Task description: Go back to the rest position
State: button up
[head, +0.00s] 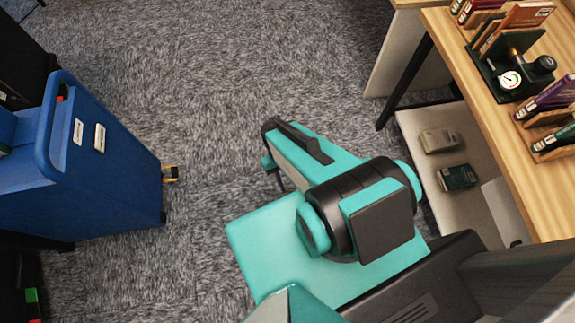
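My teal and black arm is folded in the middle of the head view, above the teal top of my base. One arm link reaches up and left over the carpet, and the arm beyond its far end is mostly hidden beneath it. I cannot make out my gripper or its fingers, so whether it holds anything does not show.
A blue cart (100,180) with two white labels stands at left, a small yellow-and-black part low on its right side. A wooden table (470,110) with books and a gauge (510,80) is at right, above a lower shelf (420,115). Carpet (230,70) between is clear.

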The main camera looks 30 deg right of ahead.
jog(key=shift+s+a+f, duration=0.1)
jog(key=shift+s+a, duration=0.1)
jog(key=shift+s, duration=0.1)
notch_tip(320, 180, down, 3)
jog(key=b, duration=0.2)
jog(key=shift+s+b, duration=0.1)
jog(key=shift+b, duration=0.3)
jog(key=shift+d+r, duration=0.15)
jog(key=shift+r, duration=0.1)
dwell(0.3)
